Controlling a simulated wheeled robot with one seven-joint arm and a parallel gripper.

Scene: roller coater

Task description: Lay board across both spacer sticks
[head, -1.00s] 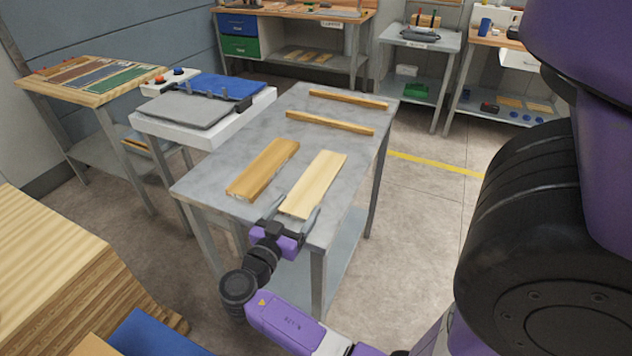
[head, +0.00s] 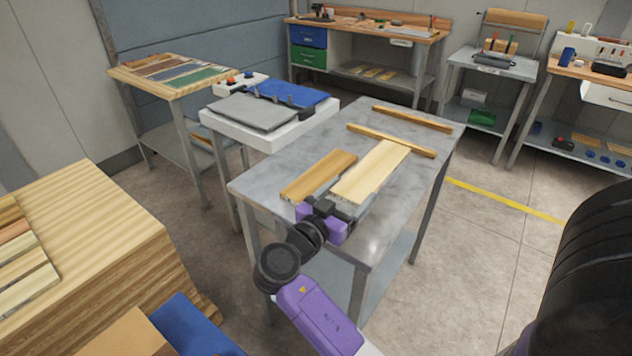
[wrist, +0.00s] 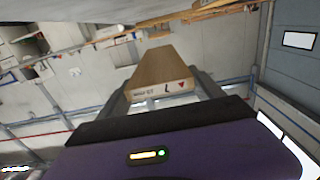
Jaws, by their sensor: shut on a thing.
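My gripper (head: 338,207) is shut on the near end of a pale board (head: 374,170) above the grey metal table (head: 395,205). The board's far end reaches the nearer spacer stick (head: 415,149) in the picture; I cannot tell if it touches. The farther spacer stick (head: 412,118) lies roughly parallel, near the table's far edge. A browner board (head: 320,174) lies to the left of the pale one. In the wrist view, the held board (wrist: 160,78) points away between the fingers of my gripper (wrist: 164,90), its labelled end facing me.
A white stand with a grey pad (head: 253,112) and a blue pad adjoins the table's left. A stack of wood (head: 90,235) is at the front left. Benches and a small cart (head: 490,65) stand at the back. The table's right front is clear.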

